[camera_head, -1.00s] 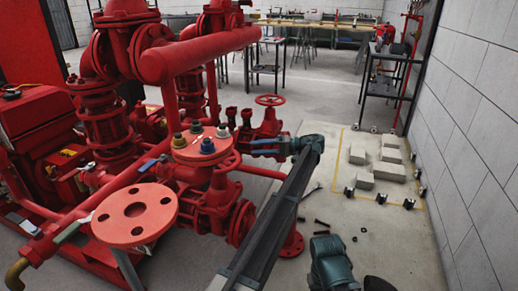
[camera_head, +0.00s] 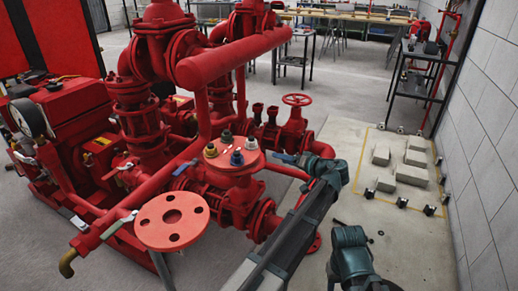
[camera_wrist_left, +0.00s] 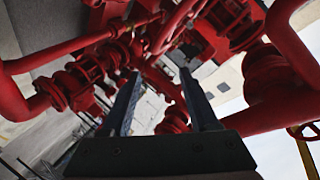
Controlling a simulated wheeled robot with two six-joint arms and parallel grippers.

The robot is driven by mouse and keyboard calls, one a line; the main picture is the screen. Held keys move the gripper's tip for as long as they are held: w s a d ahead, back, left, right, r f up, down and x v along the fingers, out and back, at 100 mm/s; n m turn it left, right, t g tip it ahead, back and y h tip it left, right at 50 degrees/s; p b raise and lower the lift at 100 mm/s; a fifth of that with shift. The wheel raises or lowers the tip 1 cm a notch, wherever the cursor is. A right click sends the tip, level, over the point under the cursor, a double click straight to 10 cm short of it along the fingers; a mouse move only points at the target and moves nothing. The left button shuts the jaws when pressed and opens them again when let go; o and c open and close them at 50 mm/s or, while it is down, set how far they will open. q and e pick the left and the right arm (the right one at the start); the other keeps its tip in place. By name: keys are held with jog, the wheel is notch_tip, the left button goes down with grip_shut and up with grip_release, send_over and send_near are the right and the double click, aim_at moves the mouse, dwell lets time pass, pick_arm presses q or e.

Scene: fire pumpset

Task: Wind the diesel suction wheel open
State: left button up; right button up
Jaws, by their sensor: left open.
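A red handwheel (camera_head: 297,99) stands on a red valve behind my left gripper in the head view. Which wheel is the diesel suction one I cannot tell. My left gripper (camera_head: 284,157) points left, beside a round red plate (camera_head: 233,162) carrying several coloured fittings. In the wrist view its two dark fingers (camera_wrist_left: 160,74) are apart, with nothing seen held between them. Red pipes and valve parts lie beyond the fingertips; whether anything touches them I cannot tell. Part of my right arm shows at the lower right, its gripper out of view.
A red flange with bolt holes (camera_head: 172,217) stands at front left. A thick red pipe (camera_head: 230,60) crosses above the pumpset. Pale blocks (camera_head: 411,174) lie on the floor inside a yellow outline. A dark shelf cart (camera_head: 418,80) stands by the right wall.

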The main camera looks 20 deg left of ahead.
pick_arm(q)
jog(key=b+x, duration=0.3)
jog(key=x, duration=0.9)
jog(key=shift+w+a+f+b, duration=0.15)
jog(key=shift+w+f+b, duration=0.05)
jog(key=shift+b, duration=0.15)
jog(key=shift+w+a+f, duration=0.15)
jog(key=shift+w+a, duration=0.15)
jog(key=shift+a, duration=0.35)
grip_shut()
dwell(0.4)
